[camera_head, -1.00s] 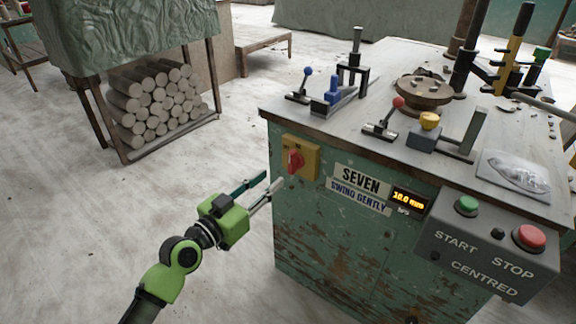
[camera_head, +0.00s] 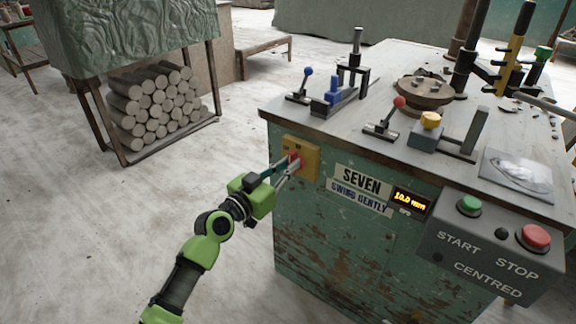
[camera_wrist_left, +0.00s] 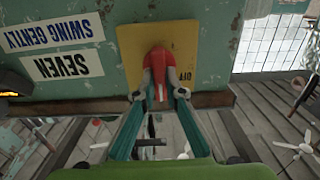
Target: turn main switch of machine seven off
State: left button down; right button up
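Machine seven (camera_head: 330,245) is a worn green cabinet with a "SEVEN" plate (camera_head: 361,181) on its front. Its main switch is a red handle (camera_head: 296,158) on a yellow plate (camera_head: 312,161) near the front's left edge. My left gripper (camera_head: 290,165) reaches it from the left and partly hides it. In the left wrist view, which is upside down, the red handle (camera_wrist_left: 158,62) stands between the two fingertips of the left gripper (camera_wrist_left: 160,82). The fingers are drawn in and appear to touch it on both sides. My right gripper is not in view.
A grey control box with a green START button (camera_head: 469,205) and a red STOP button (camera_head: 533,238) juts from the front at right. Levers and a round wheel (camera_head: 424,91) stand on the top. Stacked clay rolls (camera_head: 155,105) lie under a covered table. The floor at left is clear.

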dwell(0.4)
pick_arm(q)
jog(key=n, duration=0.3)
jog(key=shift+w+a+n, duration=0.15)
jog(key=shift+n, duration=0.25)
jog(key=shift+w+a+f+n+p, duration=0.15)
jog(key=shift+n+p, duration=0.25)
jog(key=shift+n, duration=1.95)
jog(key=shift+a+f+n+p, duration=0.15)
jog(key=shift+n+p, duration=0.25)
jog(key=shift+n, duration=2)
jog(key=shift+w+a+f+n+p, duration=0.15)
jog(key=shift+n+p, duration=0.25)
jog(key=shift+n, duration=1.95)
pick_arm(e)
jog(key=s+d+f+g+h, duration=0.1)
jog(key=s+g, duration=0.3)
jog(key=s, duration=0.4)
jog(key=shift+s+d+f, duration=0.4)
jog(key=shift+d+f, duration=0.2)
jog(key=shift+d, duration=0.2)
pick_arm(q)
jog(key=shift+s+d, duration=0.1)
jog(key=c, duration=2.2)
grip_release()
jog(key=shift+o, duration=0.6)
jog(key=shift+f, duration=0.1)
